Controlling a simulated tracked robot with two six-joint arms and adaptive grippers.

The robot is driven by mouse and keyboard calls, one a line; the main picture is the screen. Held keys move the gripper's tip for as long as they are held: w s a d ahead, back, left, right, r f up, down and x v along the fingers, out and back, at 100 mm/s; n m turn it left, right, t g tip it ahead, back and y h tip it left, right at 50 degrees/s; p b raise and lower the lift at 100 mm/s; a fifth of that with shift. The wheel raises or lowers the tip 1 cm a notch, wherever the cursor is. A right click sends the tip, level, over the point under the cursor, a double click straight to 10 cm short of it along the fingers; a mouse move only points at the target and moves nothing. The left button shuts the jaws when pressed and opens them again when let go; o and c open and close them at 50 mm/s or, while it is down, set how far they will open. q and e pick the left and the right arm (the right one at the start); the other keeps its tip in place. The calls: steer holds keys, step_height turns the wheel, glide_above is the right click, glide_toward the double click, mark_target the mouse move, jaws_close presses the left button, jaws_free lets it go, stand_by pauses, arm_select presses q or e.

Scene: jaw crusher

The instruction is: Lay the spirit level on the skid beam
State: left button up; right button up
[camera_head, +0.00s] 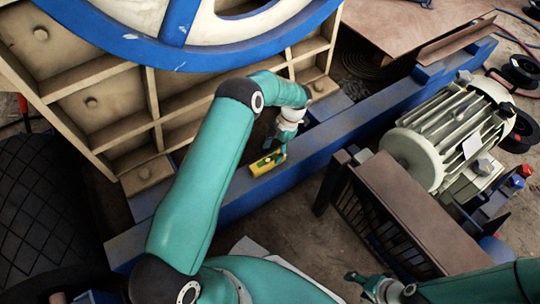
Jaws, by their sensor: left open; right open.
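The yellow spirit level (263,165) is small in view and appears to rest on top of the blue skid beam (235,205), near its middle. My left gripper (279,147) is open just above the level's far right end. Its fingers are close to the level, and I cannot tell whether they touch it. They hide part of its far side. My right gripper (353,277) is open and empty at the bottom, low over the floor and away from the level.
The crusher's cream ribbed body (125,105) with its blue-rimmed flywheel (180,40) stands behind the beam. A brown guard (400,205) and a pale motor (445,135) stand to the right. A dark tyre (45,205) is at left. Bare floor shows below the beam.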

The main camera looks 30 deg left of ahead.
arm_select(q)
steer(key=p+v, duration=0.1)
steer(key=v, duration=0.6)
steer(key=shift+p, duration=0.35)
